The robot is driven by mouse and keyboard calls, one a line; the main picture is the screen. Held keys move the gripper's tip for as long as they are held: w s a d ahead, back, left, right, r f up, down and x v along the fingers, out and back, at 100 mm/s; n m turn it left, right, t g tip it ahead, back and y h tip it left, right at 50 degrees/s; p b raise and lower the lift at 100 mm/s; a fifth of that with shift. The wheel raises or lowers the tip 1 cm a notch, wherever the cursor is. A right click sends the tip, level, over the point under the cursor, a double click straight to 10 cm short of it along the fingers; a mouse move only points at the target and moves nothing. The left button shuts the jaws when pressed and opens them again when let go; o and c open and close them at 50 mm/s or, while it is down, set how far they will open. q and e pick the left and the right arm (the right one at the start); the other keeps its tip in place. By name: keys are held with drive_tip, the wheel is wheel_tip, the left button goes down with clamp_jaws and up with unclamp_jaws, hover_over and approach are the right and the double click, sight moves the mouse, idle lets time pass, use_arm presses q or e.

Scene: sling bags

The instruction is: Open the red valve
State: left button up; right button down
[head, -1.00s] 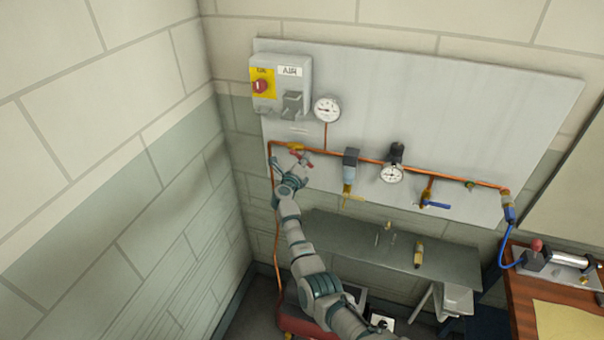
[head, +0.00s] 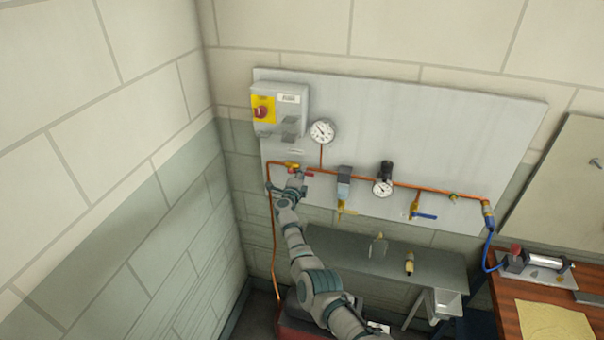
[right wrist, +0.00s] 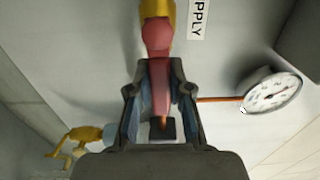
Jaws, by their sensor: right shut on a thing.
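The red valve has a yellow body (head: 291,164) on the copper pipe at the panel's left, below the switch box. Its red handle (head: 309,175) shows beside my right gripper (head: 298,176) in the head view. In the right wrist view, the red handle (right wrist: 157,45) runs down from the yellow body (right wrist: 160,9) at the top, between the two fingers of my right gripper (right wrist: 159,92). The fingers are shut on the handle, and its narrow end shows between them. My left gripper is not in view.
The copper pipe (head: 440,190) runs right past a pressure gauge (head: 322,131), a filter (head: 344,183), a regulator (head: 384,178) and a blue-handled valve (head: 424,216). A grey switch box (head: 280,108) is above my gripper. A grey shelf (head: 340,250) stands below, and a wooden bench (head: 507,305) at right.

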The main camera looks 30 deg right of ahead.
drive_tip(key=shift+w+a, duration=0.1)
drive_tip(key=shift+a, duration=0.05)
drive_tip(key=c, duration=1.2)
unclamp_jaws()
drive_tip(key=shift+o, duration=0.8)
drive_tip(key=shift+w+f, duration=0.15)
drive_tip(key=shift+w+d+f, duration=0.1)
drive_tip(key=shift+w+d, duration=0.05)
drive_tip(key=shift+d, duration=0.05)
drive_tip(key=shift+a, duration=0.1)
drive_tip(key=v, duration=1.2)
